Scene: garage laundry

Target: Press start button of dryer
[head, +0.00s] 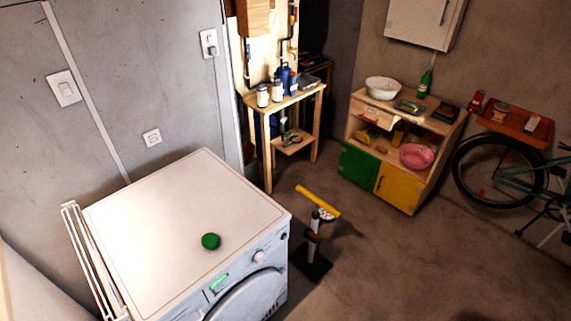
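The dryer (150,235) is a white front-loading machine at the lower left of the head view, seen from above at an angle. Its front faces the lower right. The front panel carries a lit green display (220,281), a round light knob (258,256) and a small dark round spot (284,237) near the right corner. Part of the round door (245,298) shows below the panel, cut off by the frame's bottom edge. I cannot tell which mark is the start button. Neither of my grippers is in view.
A green round object (210,241) lies on the dryer's top. A folded rack (88,260) stands at its left side. A pump-like tool with a yellow handle (318,201) stands on the floor to its right. Shelves and a bicycle (500,175) are further back. Floor at lower right is clear.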

